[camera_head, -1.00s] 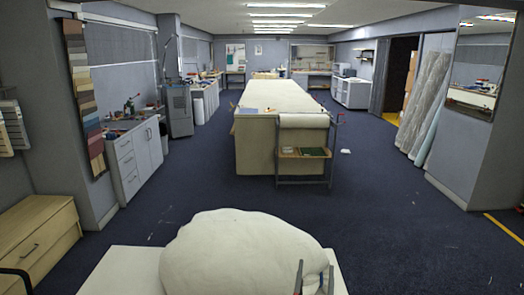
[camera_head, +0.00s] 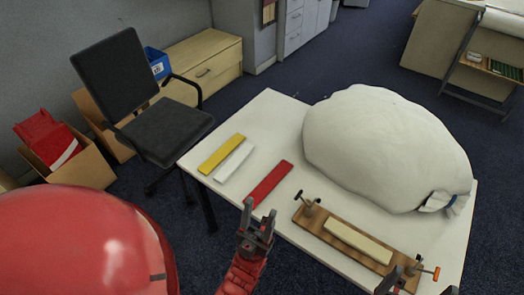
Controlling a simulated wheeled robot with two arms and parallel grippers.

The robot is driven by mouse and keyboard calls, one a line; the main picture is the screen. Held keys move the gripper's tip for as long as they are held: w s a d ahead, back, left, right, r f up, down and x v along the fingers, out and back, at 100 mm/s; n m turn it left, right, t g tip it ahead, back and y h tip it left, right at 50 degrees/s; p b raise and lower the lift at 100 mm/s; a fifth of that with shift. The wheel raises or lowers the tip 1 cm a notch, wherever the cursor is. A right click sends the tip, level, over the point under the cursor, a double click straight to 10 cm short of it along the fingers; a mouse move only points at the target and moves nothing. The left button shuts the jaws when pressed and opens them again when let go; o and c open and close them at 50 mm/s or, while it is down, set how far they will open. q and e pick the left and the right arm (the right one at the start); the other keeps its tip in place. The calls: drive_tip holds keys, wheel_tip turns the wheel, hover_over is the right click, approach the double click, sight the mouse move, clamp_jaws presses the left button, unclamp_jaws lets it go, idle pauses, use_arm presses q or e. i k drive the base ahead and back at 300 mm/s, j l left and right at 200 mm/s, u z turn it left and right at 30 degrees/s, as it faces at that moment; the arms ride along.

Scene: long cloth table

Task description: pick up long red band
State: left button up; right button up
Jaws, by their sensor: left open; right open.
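The long red band (camera_head: 269,184) lies flat on the white table (camera_head: 262,120) in the head view, left of the large white bundle. A white band (camera_head: 234,163) and a yellow band (camera_head: 222,153) lie roughly parallel to it on its left.
A large white bundle (camera_head: 385,145) fills the table's right part. A wooden board (camera_head: 310,222) with clamps and a pale strip (camera_head: 358,242) lies in front of it. A black chair (camera_head: 165,125) stands close to the table's left edge. Cardboard boxes (camera_head: 82,172) stand further left.

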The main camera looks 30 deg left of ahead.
sight(264, 188)
drive_tip(key=u, duration=0.75)
drive_tip(key=j+z, duration=0.5)
drive_tip(key=j, duration=1.55)
